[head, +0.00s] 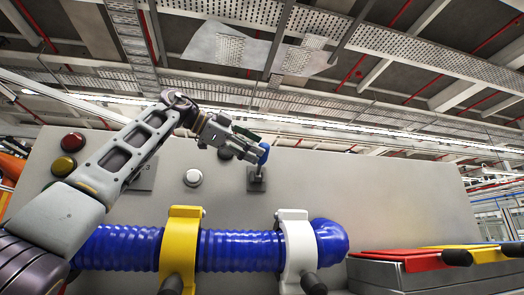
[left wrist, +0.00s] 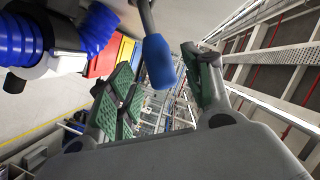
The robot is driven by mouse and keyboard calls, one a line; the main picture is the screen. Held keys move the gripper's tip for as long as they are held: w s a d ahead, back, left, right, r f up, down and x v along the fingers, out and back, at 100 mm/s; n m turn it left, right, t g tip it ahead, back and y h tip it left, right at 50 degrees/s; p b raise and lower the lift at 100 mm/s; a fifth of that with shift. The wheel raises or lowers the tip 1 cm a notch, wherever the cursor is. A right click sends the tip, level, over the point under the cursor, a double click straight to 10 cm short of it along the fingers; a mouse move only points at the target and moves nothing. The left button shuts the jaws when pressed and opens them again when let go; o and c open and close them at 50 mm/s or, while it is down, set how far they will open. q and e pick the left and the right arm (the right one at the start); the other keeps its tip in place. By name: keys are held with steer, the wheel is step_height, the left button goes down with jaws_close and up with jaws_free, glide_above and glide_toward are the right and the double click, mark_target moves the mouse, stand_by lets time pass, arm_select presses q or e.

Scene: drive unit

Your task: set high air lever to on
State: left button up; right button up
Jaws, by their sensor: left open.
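The lever (head: 258,175) stands up from a dark base on the grey panel, with a blue knob (head: 264,153) on top. My left gripper (head: 252,146) comes in from the left and is at the knob in the head view. In the left wrist view the blue knob (left wrist: 158,62) on its grey stem shows between the spread green-padded fingers of my left gripper (left wrist: 165,82). The gripper is open. I cannot tell whether a finger touches the knob. My right gripper is in neither view.
A blue ribbed hose (head: 240,250) runs below, held by a yellow clamp (head: 183,225) and a white clamp (head: 296,240). A white button (head: 193,177) sits left of the lever. Red (head: 400,262) and yellow (head: 475,254) covered boxes stand at right. The panel right of the lever is clear.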

mark_target(262, 158)
arm_select(q)
steer(key=shift+p+x, duration=0.35)
steer(key=shift+x, duration=1.5)
steer(key=shift+c, duration=0.4)
jaws_close()
